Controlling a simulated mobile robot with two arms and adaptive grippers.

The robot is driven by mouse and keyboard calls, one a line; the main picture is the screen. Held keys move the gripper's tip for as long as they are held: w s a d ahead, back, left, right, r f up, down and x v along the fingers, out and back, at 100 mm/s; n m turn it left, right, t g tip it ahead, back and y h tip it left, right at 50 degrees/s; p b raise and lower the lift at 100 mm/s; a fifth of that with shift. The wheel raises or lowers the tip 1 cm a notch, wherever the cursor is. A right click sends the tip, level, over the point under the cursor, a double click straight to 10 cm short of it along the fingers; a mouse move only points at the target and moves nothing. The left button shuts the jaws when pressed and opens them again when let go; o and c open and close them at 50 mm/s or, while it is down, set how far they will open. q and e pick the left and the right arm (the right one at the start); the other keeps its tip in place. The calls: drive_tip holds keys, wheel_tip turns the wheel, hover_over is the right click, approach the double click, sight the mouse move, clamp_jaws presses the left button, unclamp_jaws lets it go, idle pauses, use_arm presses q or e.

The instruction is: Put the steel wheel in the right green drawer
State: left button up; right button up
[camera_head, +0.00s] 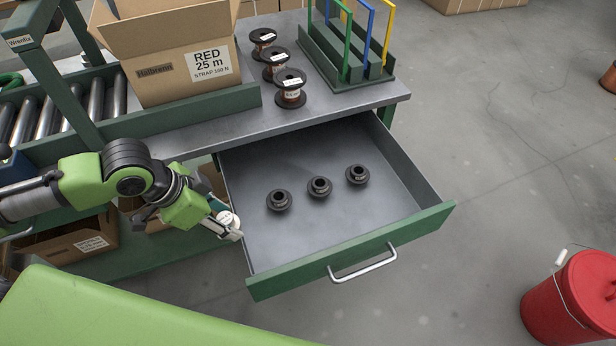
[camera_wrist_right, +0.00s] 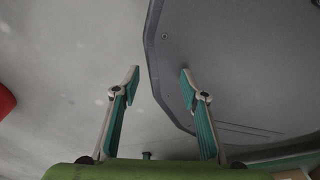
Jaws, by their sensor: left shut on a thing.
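The green drawer (camera_head: 415,219) is pulled wide open under the grey worktop. Three dark flanged wheels, the left one (camera_head: 279,200), the middle one (camera_head: 320,186) and the right one (camera_head: 357,174), lie apart on its floor. My left gripper (camera_head: 232,229) is at the drawer's left wall, shut on a small pale round thing (camera_head: 228,219). The fingers partly hide this thing, so I cannot tell whether it is the steel wheel. My right gripper (camera_wrist_right: 160,78) is open and empty in the right wrist view; it does not show in the head view.
Three copper spools (camera_head: 290,88) stand on the worktop (camera_head: 230,127) near a green rack (camera_head: 345,60) with coloured frames. A cardboard box (camera_head: 175,60) stands left of them. A red bucket (camera_head: 575,300) is on the floor at right. The drawer's front floor is clear.

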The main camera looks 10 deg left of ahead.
use_arm(q)
approach(296, 233)
drive_tip(key=shift+w+d+f, duration=0.5)
drive_tip(key=shift+w, duration=0.2)
drive_tip(key=shift+w+d+f, duration=0.2)
drive_tip(key=shift+d+f, duration=0.2)
drive_tip(key=shift+f, duration=0.1)
wheel_tip(296, 233, down, 3)
drive_tip(key=shift+w+d+f, duration=0.1)
drive_tip(key=shift+f, duration=0.1)
use_arm(e)
drive_tip(key=shift+d+f, duration=0.1)
drive_tip(key=shift+d, duration=0.35)
use_arm(q)
drive_tip(key=o, duration=1.2)
drive_tip(key=shift+f, duration=0.1)
